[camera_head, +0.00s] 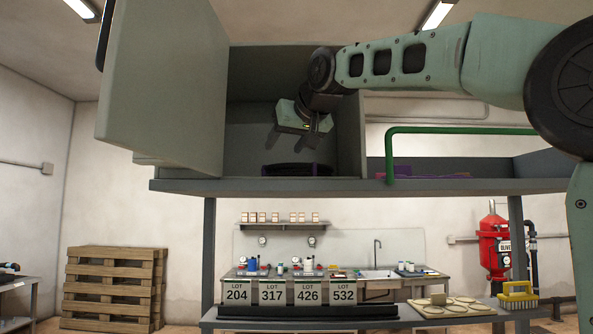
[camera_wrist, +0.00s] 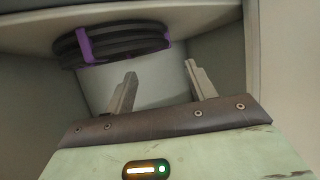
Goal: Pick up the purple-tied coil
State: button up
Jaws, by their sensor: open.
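The purple-tied coil (camera_wrist: 115,46) is a flat black coil with purple ties. In the wrist view it lies at the upper left, beyond my fingertips. In the head view the coil (camera_head: 298,170) shows as a dark low ring on the floor of the open cabinet (camera_head: 262,88). My gripper (camera_wrist: 160,82) is open and empty, with clear space between its fingers and the coil. In the head view my gripper (camera_head: 300,139) is inside the cabinet, above the coil. The coil's lower face is hidden in the head view.
The cabinet door (camera_head: 170,90) stands open at the left. A shelf section at the right holds something purple (camera_head: 435,172) behind a green rail (camera_head: 460,131). Four lot signs, including LOT 317 (camera_head: 272,292), stand on the lower bench. Cabinet walls closely flank my gripper.

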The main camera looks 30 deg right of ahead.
aim_at(275, 164)
jog(key=p+x, duration=0.1)
jog(key=x, duration=0.2)
jog(key=shift+w+f, duration=0.1)
jog(key=shift+w, duration=0.05)
jog(key=p+x, duration=0.3)
jog(key=x, duration=0.1)
jog(key=shift+w+d+f, duration=0.15)
jog(key=shift+w+d, duration=0.05)
jog(key=shift+w, duration=0.05)
jog(key=shift+w+f, duration=0.25)
jog(key=shift+w, duration=0.15)
jog(key=shift+s, duration=0.1)
grip_shut()
